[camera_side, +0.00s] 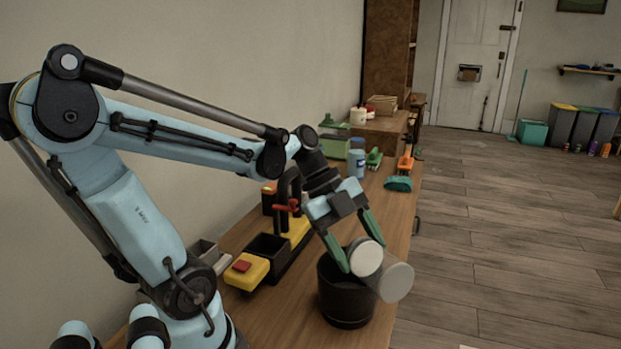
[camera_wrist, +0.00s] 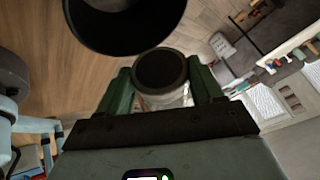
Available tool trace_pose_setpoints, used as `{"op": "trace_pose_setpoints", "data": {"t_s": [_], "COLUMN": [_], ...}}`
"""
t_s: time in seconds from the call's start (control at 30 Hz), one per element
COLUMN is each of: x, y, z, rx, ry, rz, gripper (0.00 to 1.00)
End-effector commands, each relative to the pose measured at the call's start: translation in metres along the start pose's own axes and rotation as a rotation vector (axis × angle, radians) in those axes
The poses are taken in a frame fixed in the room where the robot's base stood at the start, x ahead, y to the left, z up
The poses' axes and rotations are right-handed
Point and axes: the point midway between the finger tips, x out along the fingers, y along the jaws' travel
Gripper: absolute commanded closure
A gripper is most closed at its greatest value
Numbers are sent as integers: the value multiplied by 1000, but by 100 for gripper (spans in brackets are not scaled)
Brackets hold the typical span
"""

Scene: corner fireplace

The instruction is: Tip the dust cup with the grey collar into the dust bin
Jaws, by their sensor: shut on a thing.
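My gripper (camera_side: 354,246) has green fingers and is shut on a pale dust cup (camera_side: 397,283). The cup is tipped well over in the side view, with a white round part between the fingers and a greyer round part lower right. The wrist view shows the cup (camera_wrist: 160,72) between the fingertips (camera_wrist: 161,82), with a dark round face and a clear body. I cannot make out the collar clearly. The black dust bin (camera_side: 345,308) stands upright below and left of the cup; its rim (camera_wrist: 112,48) is beside the cup in the wrist view. Any dust is hidden.
A yellow and black device with a red handle (camera_side: 285,225) stands left of the bin on the wooden bench (camera_side: 270,325). Behind are a blue canister (camera_side: 356,163) and a teal-and-orange tool (camera_side: 400,175).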

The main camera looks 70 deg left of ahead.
Motion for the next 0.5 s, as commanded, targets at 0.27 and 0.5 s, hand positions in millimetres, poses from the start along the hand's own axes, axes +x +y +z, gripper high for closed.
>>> {"op": "trace_pose_setpoints", "data": {"t_s": [0.27, 0.5], "x": [-1, -15], "y": [0, -7], "z": [-7, -20], "rx": [38, 110], "ry": [-110, -352], "rz": [16, 44], "gripper": [66, 66]}}
